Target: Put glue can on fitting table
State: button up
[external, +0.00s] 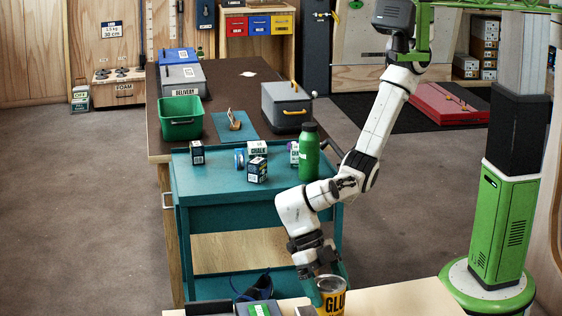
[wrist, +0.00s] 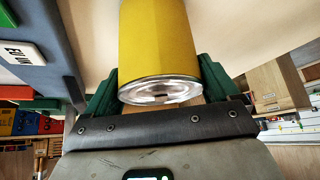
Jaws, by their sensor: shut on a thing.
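The glue can (external: 333,300) is yellow with a metal rim and dark "GLU" lettering, at the bottom edge of the external view. My gripper (external: 329,284) is shut on it, with a green finger at each side. In the wrist view the can (wrist: 158,45) sits between the green fingers of my gripper (wrist: 160,88), one metal end showing. The can is at a pale wooden surface (external: 405,299); I cannot tell whether it touches it. No label marks a fitting table; a long dark-topped table (external: 232,88) stands farther back.
A teal cart (external: 217,177) stands between, holding several small boxes, including a chalk box (external: 257,169), and a green bottle (external: 309,152). The dark table carries a green bin (external: 181,120) and a grey case (external: 286,107).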

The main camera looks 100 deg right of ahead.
jog(key=shift+f, duration=0.1)
jog(key=shift+f, duration=0.1)
jog(key=shift+f, duration=0.1)
jog(key=o, duration=1.2)
jog(key=shift+r, duration=0.2)
jog(key=b+v, duration=0.1)
jog(key=v, duration=1.1)
